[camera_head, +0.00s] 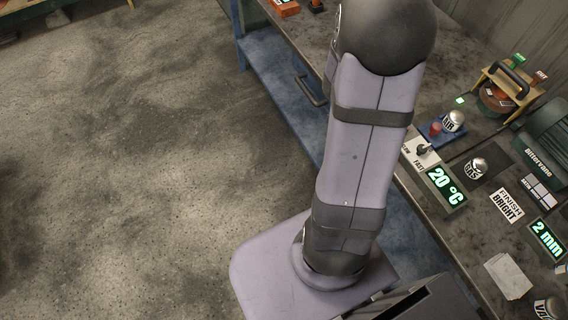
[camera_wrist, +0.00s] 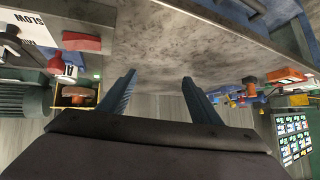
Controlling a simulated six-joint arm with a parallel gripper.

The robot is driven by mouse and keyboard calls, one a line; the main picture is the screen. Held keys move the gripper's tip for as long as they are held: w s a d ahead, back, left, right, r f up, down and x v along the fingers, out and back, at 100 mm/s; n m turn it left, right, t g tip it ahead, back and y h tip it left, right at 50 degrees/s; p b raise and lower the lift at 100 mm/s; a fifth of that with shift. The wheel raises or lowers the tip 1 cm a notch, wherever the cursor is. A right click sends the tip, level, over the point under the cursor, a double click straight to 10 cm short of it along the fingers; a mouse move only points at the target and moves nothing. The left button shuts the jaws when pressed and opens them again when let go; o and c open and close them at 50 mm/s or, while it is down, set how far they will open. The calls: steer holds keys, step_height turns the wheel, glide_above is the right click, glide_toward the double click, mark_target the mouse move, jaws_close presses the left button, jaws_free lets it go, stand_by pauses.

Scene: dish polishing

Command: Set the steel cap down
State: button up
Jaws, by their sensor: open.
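Several domed steel caps show in the head view, and I cannot tell which one the task means. One cap marked AIR (camera_head: 453,121) sits on a blue stand (camera_head: 436,138). Another, marked GITS (camera_head: 477,168), rests on a dark plate on the bench. A third cap (camera_head: 548,308) is at the lower right, cut by the frame edge. My gripper (camera_wrist: 158,78) is open in the wrist view, with nothing between its two fingers. It is not visible in the head view.
The workbench (camera_head: 430,210) is crowded along its right side. It holds a 20 °C display (camera_head: 447,186), a 2 mm display (camera_head: 547,240), a FINISH BRIGHT card (camera_head: 507,206), a pale stack (camera_head: 508,276) and a green machine (camera_head: 546,130). The wrist view shows bare bench top (camera_wrist: 200,45).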

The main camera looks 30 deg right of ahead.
steer(key=w+a+f+n+t+y, duration=0.15)
steer(key=a+n+y, duration=0.25)
steer(key=a, duration=0.7)
steer(key=w+a+n+t+y, duration=0.1)
steer(key=w+a+n+y, duration=0.25)
steer(key=a, duration=0.85)
steer(key=s+a+n+g, duration=0.3)
steer(key=s+a, duration=0.2)
steer(key=s, duration=0.3)
steer(key=s+a+n+g+y, duration=0.1)
steer(key=s+a+n+g, duration=0.2)
steer(key=s, duration=0.5)
steer(key=shift+a+f+n+g, duration=0.2)
steer(key=shift+a+n+g, duration=0.15)
steer(key=shift+a+n, duration=0.65)
steer(key=shift+a+m+y, duration=0.25)
